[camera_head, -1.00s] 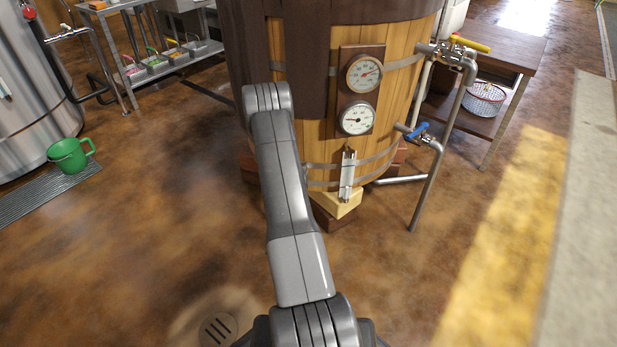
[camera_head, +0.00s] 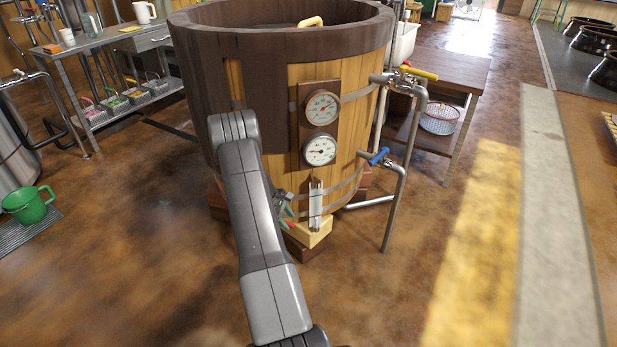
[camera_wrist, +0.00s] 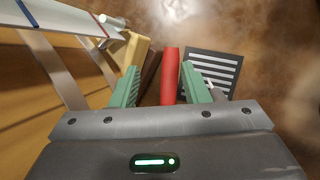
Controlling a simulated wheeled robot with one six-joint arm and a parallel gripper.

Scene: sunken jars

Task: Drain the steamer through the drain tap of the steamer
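The steamer (camera_head: 262,105) is a wooden vat with a dark rim and metal bands. A red tap handle (camera_head: 290,225) shows low on its front, left of the sight glass. In the wrist view the red handle (camera_wrist: 171,75) lies between the two green fingertips of my gripper (camera_wrist: 161,86). My gripper is open around the handle, with a clear gap on the left and a smaller one on the right. In the head view my arm partly hides my gripper (camera_head: 283,208). The tap's body is hidden.
A yellow-handled valve (camera_head: 418,72) and a blue-handled valve (camera_head: 379,156) sit on pipes at right. Two dials (camera_head: 322,108) and a sight glass (camera_head: 316,203) are on the front. A striped floor grate (camera_wrist: 213,68) shows beyond the fingers. A green jug (camera_head: 28,205) stands at left.

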